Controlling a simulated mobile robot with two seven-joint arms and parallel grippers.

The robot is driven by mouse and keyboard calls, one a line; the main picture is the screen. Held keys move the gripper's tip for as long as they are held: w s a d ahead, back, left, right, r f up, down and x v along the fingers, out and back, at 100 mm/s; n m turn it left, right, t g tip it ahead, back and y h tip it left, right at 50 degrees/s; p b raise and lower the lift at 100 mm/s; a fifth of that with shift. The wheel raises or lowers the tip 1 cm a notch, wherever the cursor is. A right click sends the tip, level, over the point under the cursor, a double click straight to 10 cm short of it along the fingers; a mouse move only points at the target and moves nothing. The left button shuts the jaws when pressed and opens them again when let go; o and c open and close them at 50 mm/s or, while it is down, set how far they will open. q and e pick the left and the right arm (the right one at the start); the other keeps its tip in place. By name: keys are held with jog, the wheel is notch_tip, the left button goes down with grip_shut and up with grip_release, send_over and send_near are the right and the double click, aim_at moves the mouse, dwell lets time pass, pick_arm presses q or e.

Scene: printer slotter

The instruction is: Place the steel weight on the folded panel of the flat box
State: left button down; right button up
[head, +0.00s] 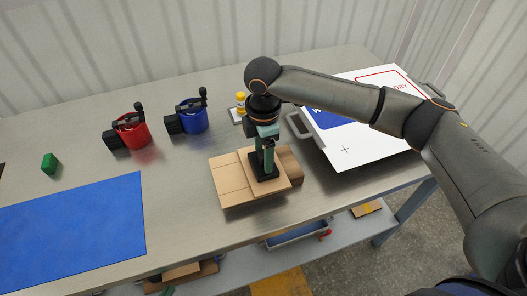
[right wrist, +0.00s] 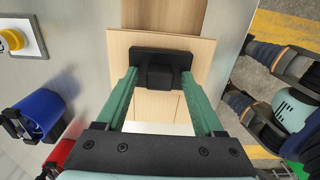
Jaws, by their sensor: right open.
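The steel weight (head: 263,172) is a dark block with a flat base and a raised knob. It stands upright on the light wooden folded panel (head: 285,182) of the flat box (head: 232,190). In the right wrist view the weight (right wrist: 160,66) sits between my fingers, on the panel (right wrist: 118,46). My right gripper (head: 266,160) points down over it. Its green fingers (right wrist: 160,78) are open, one on each side of the knob, near the base. I cannot tell whether they touch it. My left gripper is not in view.
A red holder (head: 131,131) and a blue holder (head: 192,118) stand behind left. A yellow-topped item (head: 240,100) is behind the box. A white board (head: 350,140) lies right. A blue mat (head: 75,228) and green block (head: 49,162) are left. A shelf runs below the table.

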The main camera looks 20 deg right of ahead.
aim_at(263, 155)
notch_tip(263, 155, up, 12)
dwell(0.5)
jog(key=shift+s, duration=0.1)
